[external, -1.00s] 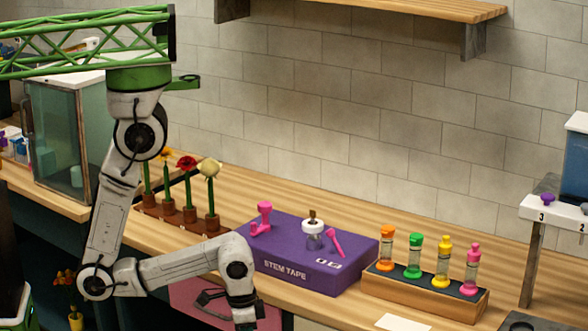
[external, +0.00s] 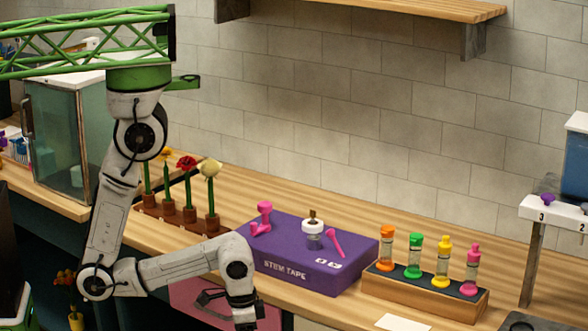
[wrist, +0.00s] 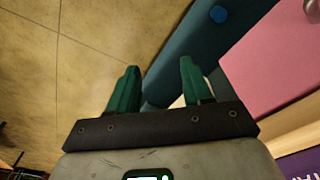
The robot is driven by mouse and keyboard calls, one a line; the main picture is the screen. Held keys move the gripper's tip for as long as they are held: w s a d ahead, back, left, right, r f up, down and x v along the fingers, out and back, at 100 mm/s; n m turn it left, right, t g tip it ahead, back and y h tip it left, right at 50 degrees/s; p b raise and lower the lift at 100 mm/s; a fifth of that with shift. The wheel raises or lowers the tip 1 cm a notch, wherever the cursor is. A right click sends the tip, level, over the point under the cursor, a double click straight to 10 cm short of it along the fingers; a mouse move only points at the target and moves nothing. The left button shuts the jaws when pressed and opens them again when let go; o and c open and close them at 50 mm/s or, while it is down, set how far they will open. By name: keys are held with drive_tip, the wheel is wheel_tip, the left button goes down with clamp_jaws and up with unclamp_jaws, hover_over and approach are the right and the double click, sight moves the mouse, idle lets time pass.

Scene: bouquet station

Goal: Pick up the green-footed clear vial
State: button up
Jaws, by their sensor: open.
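The green-footed clear vial (external: 414,257) stands upright in a wooden rack, with a green top and a green foot. It is second from the left, between an orange vial (external: 386,248) and a yellow vial (external: 442,262). A pink vial (external: 471,269) is at the right end. In the wrist view my gripper (wrist: 158,72) shows two green fingers apart with nothing between them. It points down past the counter front, far left of the rack. Its fingertips are not clear in the external view. No vial shows in the wrist view.
The vial rack (external: 425,294) sits near the counter's front edge. A purple stem tape box (external: 295,272) with small items on top lies to its left. A flower stand (external: 190,227) is further left. A pink panel (wrist: 265,60) and a blue panel (wrist: 180,60) are below my gripper.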

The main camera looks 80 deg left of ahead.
drive_tip(key=shift+o, duration=1)
